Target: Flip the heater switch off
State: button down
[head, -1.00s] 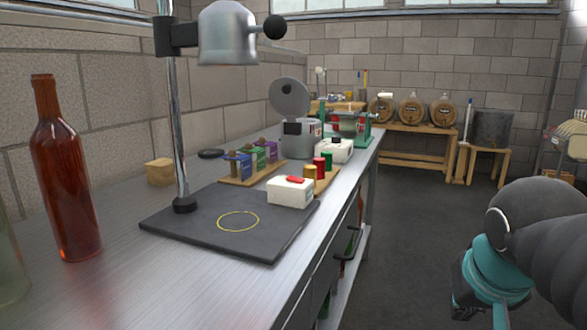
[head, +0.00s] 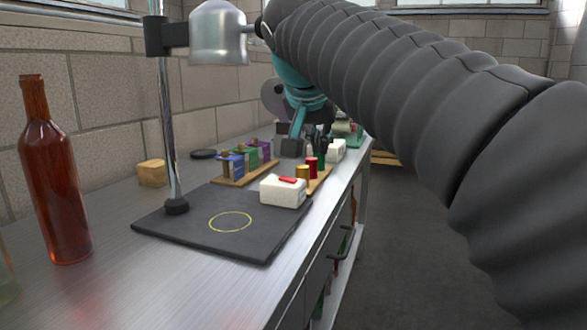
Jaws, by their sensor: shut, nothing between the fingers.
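A white switch box (head: 283,194) sits at the right rear corner of the dark base plate. On its top is a red rocker switch (head: 292,180); I cannot read which position it is in. A silver heater-like head (head: 218,34) hangs on a metal stand over the plate. A second white box (head: 335,151) stands farther back, partly hidden; its top is not clear. My gripper (head: 304,147) is shut and empty, pointing down over the bench behind the nearer box, apart from the red rocker.
Small coloured holders on a wooden rack (head: 245,172) and coloured spools (head: 303,172) stand close behind the box. A red-brown bottle (head: 55,190) stands at the left. The dark plate (head: 190,230) is bare around a yellow ring. The bench's front edge lies at the right.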

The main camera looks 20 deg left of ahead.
jog(key=a+r+m, duration=0.1)
jog(key=a+r, duration=0.2)
jog(key=a, duration=0.5)
jog(key=shift+s+a+t, duration=0.25)
jog(key=shift+t, duration=0.15)
jog(key=shift+w, duration=0.1)
send_over(281, 184)
jog(key=f, duration=0.6)
jog(key=shift+s+d+f, duration=0.2)
jog(key=shift+d, duration=0.2)
jog(key=f, duration=0.3)
jog(key=shift+w+a+f, duration=0.1)
jog(key=shift+w+a, duration=0.1)
jog(key=shift+a+f+b, duration=0.1)
jog(key=shift+f+b, duration=0.25)
jog(key=shift+f, duration=0.3)
